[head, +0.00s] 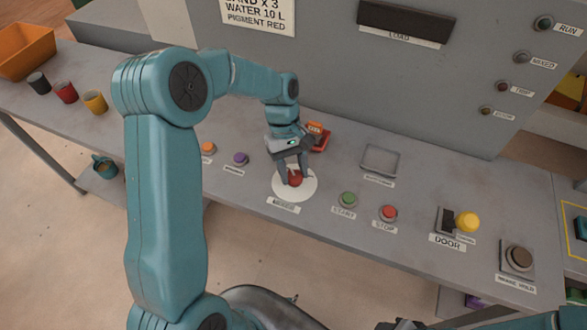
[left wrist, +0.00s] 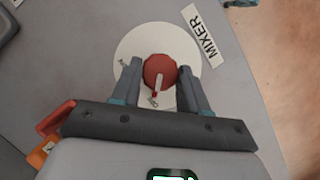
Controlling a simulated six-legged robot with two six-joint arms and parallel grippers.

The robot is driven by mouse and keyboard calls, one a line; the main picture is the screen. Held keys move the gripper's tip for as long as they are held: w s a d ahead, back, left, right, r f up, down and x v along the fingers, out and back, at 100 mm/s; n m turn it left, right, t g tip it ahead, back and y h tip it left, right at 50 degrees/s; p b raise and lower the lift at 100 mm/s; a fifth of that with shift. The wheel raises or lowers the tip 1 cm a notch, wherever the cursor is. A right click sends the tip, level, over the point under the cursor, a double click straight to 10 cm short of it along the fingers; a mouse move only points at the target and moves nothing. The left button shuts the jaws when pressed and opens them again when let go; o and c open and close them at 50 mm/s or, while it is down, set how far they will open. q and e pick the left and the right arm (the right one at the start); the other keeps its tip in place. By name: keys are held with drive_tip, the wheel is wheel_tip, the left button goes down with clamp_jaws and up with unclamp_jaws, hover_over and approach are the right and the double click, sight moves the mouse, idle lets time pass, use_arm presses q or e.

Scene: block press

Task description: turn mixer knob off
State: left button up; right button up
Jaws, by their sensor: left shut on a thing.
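The mixer knob (head: 295,178) is red and sits on a round white dial plate (head: 281,189) on the grey panel, with a MIXER label (head: 283,207) in front of it. My left gripper (head: 294,180) is over the knob with one finger on each side, shut on it. In the left wrist view the red knob (left wrist: 159,73) shows between the fingers, with a pale pointer line on it. The far side of the knob is partly hidden by the fingers in the head view. My right gripper is not clearly visible.
A green START button (head: 348,200) and a red STOP button (head: 388,213) are right of the dial. Orange (head: 208,148) and purple (head: 240,159) buttons are left. The yellow DOOR lever (head: 467,221) is farther right.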

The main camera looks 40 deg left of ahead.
use_arm(q)
drive_tip(key=shift+s, duration=0.1)
idle(0.3)
drive_tip(key=o, duration=1)
drive_tip(key=shift+d, duration=0.1)
drive_tip(key=shift+o, duration=0.2)
drive_tip(key=shift+r, duration=0.2)
drive_tip(key=v, duration=1.6)
